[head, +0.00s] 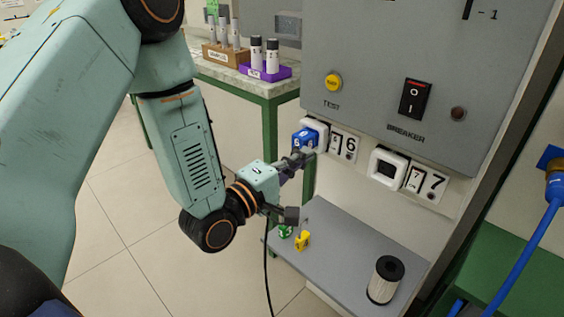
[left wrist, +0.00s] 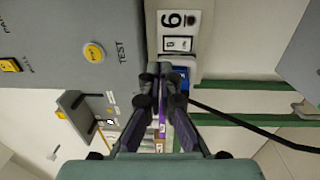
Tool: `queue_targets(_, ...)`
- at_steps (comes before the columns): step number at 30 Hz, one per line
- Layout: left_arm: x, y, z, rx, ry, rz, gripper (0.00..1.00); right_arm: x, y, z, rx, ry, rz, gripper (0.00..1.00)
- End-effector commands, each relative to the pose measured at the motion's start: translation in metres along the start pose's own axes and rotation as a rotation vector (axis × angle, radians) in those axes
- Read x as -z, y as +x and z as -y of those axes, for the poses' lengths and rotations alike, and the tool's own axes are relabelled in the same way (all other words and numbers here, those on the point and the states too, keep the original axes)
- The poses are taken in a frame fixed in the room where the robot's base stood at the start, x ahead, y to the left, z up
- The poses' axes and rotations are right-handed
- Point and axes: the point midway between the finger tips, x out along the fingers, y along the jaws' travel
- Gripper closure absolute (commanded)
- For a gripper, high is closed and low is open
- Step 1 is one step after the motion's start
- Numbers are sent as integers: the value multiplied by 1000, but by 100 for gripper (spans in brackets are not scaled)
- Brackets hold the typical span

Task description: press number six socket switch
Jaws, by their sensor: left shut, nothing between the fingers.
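The number six socket (head: 315,125) is a white frame on the wall below the grey panel, with a blue plug (head: 304,138) at it. The number six switch (head: 335,141) is a narrow rocker just right of that socket, beside the black "6" label (head: 349,147). In the left wrist view the switch (left wrist: 178,44) and label (left wrist: 180,20) lie beyond my fingertips. My left gripper (head: 300,157) is shut and empty, just in front of and below the blue plug; its closed fingers also show in the left wrist view (left wrist: 162,80). Contact cannot be told. My right gripper is out of view.
Socket seven (head: 388,168) and its switch (head: 414,178) are to the right. The grey panel above has a yellow TEST button (head: 333,82) and a breaker (head: 413,99).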

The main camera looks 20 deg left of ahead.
Motion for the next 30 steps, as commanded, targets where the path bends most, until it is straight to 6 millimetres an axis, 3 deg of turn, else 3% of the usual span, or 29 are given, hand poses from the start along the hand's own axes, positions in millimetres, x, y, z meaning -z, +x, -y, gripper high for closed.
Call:
queue_targets(6, 2, -29, -6, 2, -3, -5, 100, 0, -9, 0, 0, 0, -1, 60)
queue_targets(12, 1, -44, -8, 1, -1, -2, 100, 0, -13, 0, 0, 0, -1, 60)
queue_targets(30, 0, -49, -9, 0, 1, 0, 100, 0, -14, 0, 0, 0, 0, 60)
